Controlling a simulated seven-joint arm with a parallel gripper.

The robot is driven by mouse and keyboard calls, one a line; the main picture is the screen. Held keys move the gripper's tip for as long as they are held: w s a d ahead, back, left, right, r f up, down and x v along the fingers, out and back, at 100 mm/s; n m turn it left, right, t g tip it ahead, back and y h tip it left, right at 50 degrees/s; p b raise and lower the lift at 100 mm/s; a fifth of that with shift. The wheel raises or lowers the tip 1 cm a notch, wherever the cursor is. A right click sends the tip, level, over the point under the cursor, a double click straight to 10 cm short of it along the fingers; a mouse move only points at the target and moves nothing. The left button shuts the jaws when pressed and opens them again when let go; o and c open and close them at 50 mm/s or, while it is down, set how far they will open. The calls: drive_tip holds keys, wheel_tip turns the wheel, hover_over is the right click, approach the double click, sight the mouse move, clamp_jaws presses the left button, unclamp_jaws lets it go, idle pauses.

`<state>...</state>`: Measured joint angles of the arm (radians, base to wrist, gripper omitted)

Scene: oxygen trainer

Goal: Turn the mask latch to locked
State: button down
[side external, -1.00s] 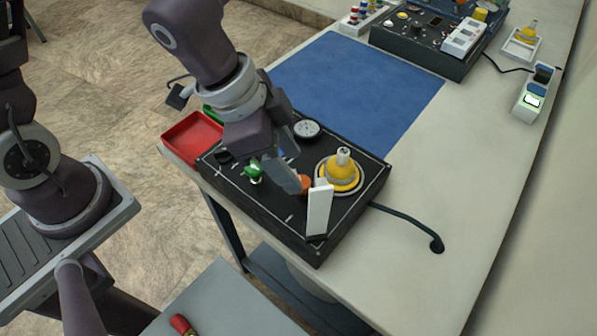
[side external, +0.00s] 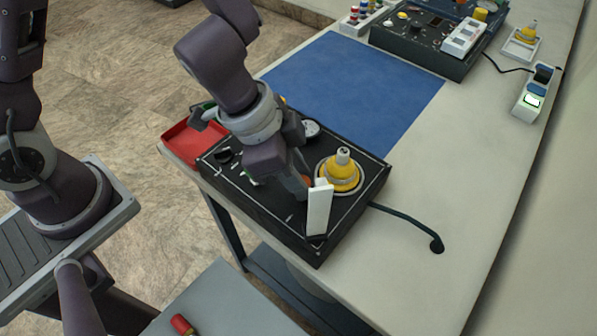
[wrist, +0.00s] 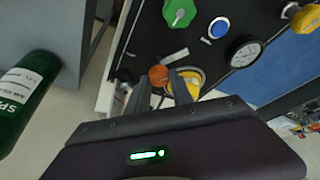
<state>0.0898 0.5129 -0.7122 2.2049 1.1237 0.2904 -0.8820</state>
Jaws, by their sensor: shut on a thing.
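The black panel (side external: 272,207) lies on the bench. A small round orange knob, apparently the mask latch, shows in the wrist view (wrist: 158,75) between my fingertips, and partly in the side view (side external: 308,181). My gripper (wrist: 159,80) points down at the panel and is shut on this knob. The yellow mask part (side external: 341,174) stands in a grey ring just right of the knob; in the wrist view one finger partly covers it (wrist: 192,88). An upright white plate (side external: 319,210) stands in front of the mask. The latch's markings are not readable.
A dial gauge (wrist: 246,52), a green knob (wrist: 180,12) and a blue button (wrist: 219,28) sit on the panel near my gripper. A red tray (side external: 187,147) is at its left. A cable (side external: 410,220) runs across clear bench on the right.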

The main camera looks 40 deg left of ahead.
drive_tip(key=m+g+h, duration=0.1)
drive_tip(key=m, duration=0.2)
drive_tip(key=shift+w+a+m, duration=0.1)
drive_tip(key=shift+m, duration=0.3)
drive_tip(key=m+g, duration=0.1)
drive_tip(key=m, duration=0.2)
drive_tip(key=shift+m+g, duration=0.3)
drive_tip(key=m+g, duration=0.1)
drive_tip(key=m, duration=0.2)
drive_tip(key=shift+w+m+g, duration=0.1)
drive_tip(key=shift+m+g, duration=0.2)
drive_tip(key=shift+w+m+g, duration=0.1)
drive_tip(key=shift+m+g, duration=0.5)
drive_tip(key=shift+m, duration=1.3)
drive_tip(key=shift+y, duration=0.3)
drive_tip(key=c, duration=1.1)
unclamp_jaws()
